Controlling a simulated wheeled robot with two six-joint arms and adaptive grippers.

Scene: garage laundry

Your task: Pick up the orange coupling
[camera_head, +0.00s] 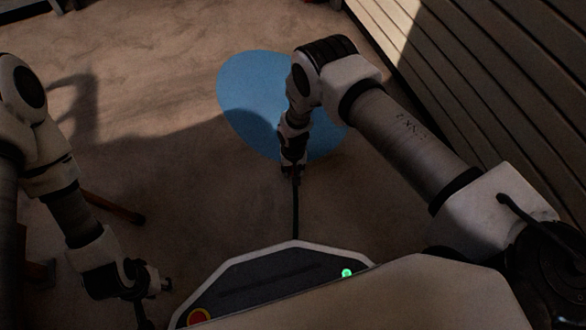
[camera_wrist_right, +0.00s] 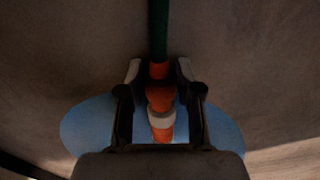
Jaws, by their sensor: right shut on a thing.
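The orange coupling (camera_wrist_right: 159,97) shows in the right wrist view between the two fingers of my right gripper (camera_wrist_right: 159,72). It has a pale band near its lower end, with more orange below, and a dark green hose or rod (camera_wrist_right: 158,30) runs on from its upper end. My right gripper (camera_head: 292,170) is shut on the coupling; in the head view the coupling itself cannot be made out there. A thin dark line (camera_head: 296,212) runs from this gripper towards my base. My left gripper (camera_head: 155,284) is low at the left, away from the coupling; its opening is unclear.
A blue round mat (camera_head: 245,88) lies on the brown floor (camera_head: 170,50), partly behind my right arm; it also shows in the right wrist view (camera_wrist_right: 88,132). A slatted wall or door (camera_head: 480,80) stands at the right. A wooden bar (camera_head: 112,208) lies near my left arm.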

